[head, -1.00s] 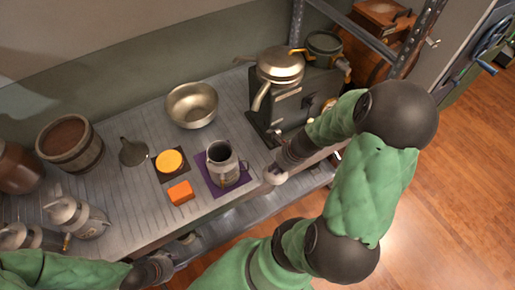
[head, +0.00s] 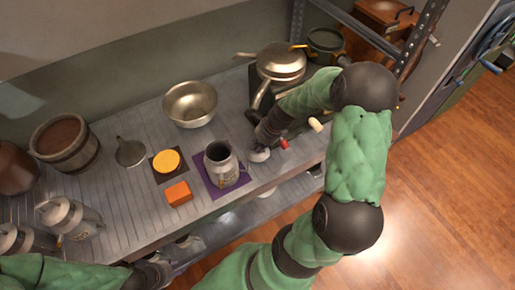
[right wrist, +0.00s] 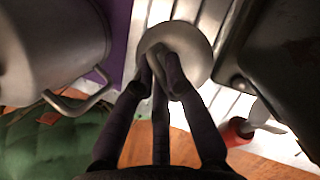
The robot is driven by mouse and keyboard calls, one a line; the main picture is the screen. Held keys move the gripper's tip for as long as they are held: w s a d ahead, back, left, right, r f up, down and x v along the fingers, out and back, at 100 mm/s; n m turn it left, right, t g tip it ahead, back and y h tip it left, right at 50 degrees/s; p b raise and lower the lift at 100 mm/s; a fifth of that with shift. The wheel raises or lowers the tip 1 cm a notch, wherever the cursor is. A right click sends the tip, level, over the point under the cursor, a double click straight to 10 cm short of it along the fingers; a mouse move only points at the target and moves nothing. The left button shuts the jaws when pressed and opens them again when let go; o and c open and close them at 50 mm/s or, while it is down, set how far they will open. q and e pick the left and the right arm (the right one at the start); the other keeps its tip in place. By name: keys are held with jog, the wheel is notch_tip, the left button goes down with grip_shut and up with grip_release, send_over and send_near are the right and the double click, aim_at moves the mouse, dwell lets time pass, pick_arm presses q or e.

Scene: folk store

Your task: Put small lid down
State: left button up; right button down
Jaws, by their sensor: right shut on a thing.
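A small pale grey lid (head: 259,155) is in my right gripper (head: 263,142), just right of the metal pitcher (head: 220,166) in the head view. In the right wrist view my right gripper (right wrist: 162,75) has its fingers closed on the top of the round lid (right wrist: 200,42). The lid is over the bare slatted counter between the pitcher (right wrist: 50,50) and a dark box-like body. I cannot tell whether it touches the counter. The pitcher stands upright and open on a purple mat (head: 241,180). My left gripper (head: 158,272) is low at the counter's front edge; its fingers are unclear.
An orange block (head: 178,194), a yellow disc (head: 166,160) on a dark mat, a metal bowl (head: 190,104) and a barrel-like tub (head: 66,142) stand on the counter (head: 120,210). A stove with a lidded pan (head: 281,62) is at the right. Red and cream handles stick out there.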

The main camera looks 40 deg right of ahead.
aim_at(265, 152)
jog(key=shift+f, duration=0.55)
jog(key=shift+r, duration=0.1)
jog(key=c, duration=1.3)
grip_release()
jog(key=shift+f, duration=0.2)
jog(key=p+v, duration=0.3)
jog(key=v, duration=0.5)
